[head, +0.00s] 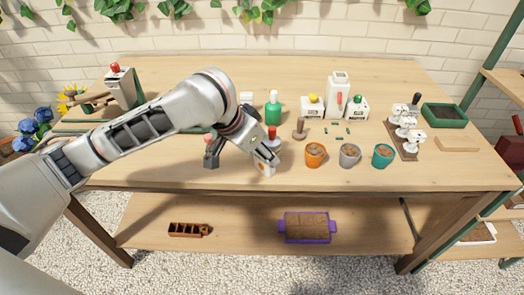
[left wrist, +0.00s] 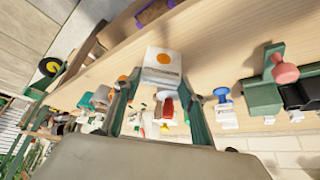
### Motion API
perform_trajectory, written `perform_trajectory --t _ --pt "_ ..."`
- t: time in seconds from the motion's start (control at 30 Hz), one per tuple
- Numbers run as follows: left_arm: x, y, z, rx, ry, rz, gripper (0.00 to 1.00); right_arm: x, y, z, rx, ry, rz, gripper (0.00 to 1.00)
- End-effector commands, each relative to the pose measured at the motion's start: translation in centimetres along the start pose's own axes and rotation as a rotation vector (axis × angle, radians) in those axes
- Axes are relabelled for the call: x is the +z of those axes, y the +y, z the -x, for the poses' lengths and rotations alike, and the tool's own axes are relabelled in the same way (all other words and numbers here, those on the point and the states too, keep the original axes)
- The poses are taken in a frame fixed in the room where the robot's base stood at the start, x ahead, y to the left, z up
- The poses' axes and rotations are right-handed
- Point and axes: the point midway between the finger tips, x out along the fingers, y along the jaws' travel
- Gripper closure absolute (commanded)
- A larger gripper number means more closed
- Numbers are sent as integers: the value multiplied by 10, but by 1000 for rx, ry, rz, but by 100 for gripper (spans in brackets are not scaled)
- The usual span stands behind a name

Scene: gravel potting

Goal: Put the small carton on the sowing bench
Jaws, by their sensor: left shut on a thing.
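The small carton (head: 265,169) is white with an orange dot. It is held in my left gripper (head: 258,157) near the front edge of the wooden bench (head: 430,178). In the left wrist view the carton (left wrist: 162,66) sits between the two green fingers of the left gripper (left wrist: 160,88), its dotted face visible. The left gripper is shut on it. Whether the carton touches the bench top or hangs above it, I cannot tell. My right gripper is in neither view.
An orange pot (head: 316,155), a grey pot (head: 349,155) and a teal pot (head: 383,156) stand right of the carton. A green bottle (head: 273,108) and white containers (head: 337,95) stand behind. A purple tray (head: 307,228) is on the lower shelf. The front left bench top is fairly clear.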

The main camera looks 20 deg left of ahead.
Motion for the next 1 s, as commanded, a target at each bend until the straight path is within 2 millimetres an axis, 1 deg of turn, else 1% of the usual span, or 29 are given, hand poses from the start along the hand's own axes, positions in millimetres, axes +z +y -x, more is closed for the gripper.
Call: perform_trajectory --t 0.03,0.1,0.43,0.5,0.53,0.67,0.77,0.87,1.0 --pt "0 0 0 -1 1 0 57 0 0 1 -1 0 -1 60" --pt "0 0 0 -1 1 0 42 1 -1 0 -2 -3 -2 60" --pt "0 0 0 0 0 1 42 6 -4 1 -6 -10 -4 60" --pt "0 0 0 1 0 0 42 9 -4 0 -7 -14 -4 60" --pt "-1 0 4 0 1 1 42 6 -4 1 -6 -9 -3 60" --pt "-5 -1 28 -5 7 -2 42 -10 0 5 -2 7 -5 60" --pt "-6 -2 50 -7 9 -3 42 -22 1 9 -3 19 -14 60" --pt "-6 -1 71 -6 7 -2 42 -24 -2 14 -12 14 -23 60" --pt "-4 -1 96 -4 4 0 42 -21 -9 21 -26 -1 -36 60"
